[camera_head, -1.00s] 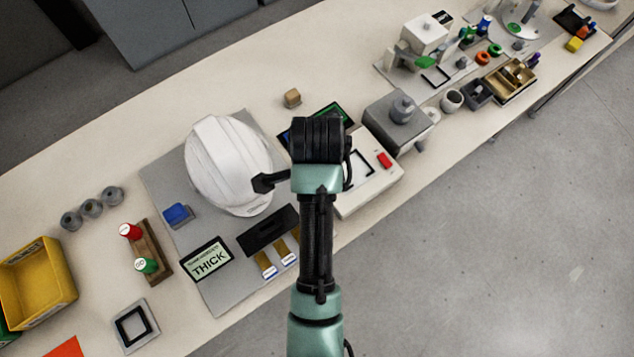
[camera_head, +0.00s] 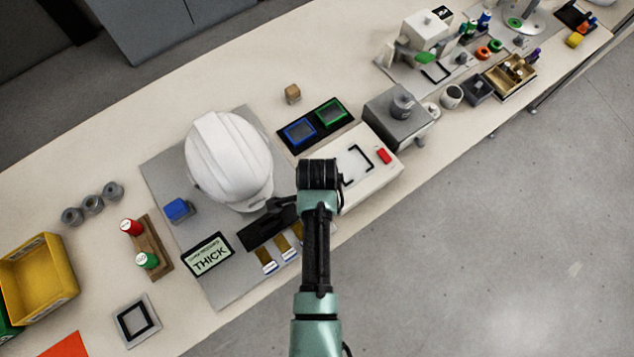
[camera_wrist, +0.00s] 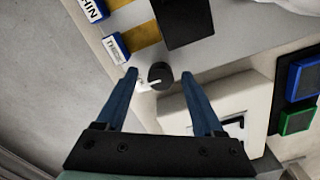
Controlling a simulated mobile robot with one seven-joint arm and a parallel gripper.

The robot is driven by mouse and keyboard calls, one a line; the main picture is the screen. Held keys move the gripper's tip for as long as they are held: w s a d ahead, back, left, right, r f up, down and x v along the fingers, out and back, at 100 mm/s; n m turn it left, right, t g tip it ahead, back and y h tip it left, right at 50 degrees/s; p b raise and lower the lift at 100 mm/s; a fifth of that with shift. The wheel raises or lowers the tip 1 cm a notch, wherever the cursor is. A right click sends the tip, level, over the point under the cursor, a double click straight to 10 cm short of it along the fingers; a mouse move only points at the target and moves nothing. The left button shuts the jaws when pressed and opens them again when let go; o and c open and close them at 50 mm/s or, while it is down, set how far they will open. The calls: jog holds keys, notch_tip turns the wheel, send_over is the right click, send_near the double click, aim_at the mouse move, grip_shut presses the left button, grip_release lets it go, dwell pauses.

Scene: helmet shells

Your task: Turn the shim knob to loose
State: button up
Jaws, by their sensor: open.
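The shim knob is a small round black knob (camera_wrist: 160,75) with a white pointer at its lower left, near the grey plate's edge in the wrist view. The pointer's setting cannot be read. My gripper (camera_wrist: 158,77) is open, with a blue finger on each side of the knob in the picture. No contact shows, and the height of the fingertips above it is unclear.
A display reading THICK (camera_head: 208,255), a black block (camera_head: 262,230) and blue-and-white tagged strips (camera_wrist: 117,47) lie near the knob. A white box with a red button (camera_head: 384,156) stands to the right, close to my gripper. Blue and green pads (camera_head: 331,112) lie behind it.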

grip_shut()
dwell(0.3)
jog(key=shift+n, duration=0.3)
jog(key=n+p, duration=0.2)
jog(key=n, duration=0.1)
jog(key=shift+r, duration=0.15)
jog(key=n+p, duration=0.1)
jog(key=n, duration=0.4)
jog(key=shift+p, duration=0.35)
jog(key=n+p, duration=0.1)
jog(key=n, duration=0.3)
jog(key=shift+n, duration=0.3)
jog(key=shift+n+p, duration=0.4)
jog(key=shift+n, duration=1.8)
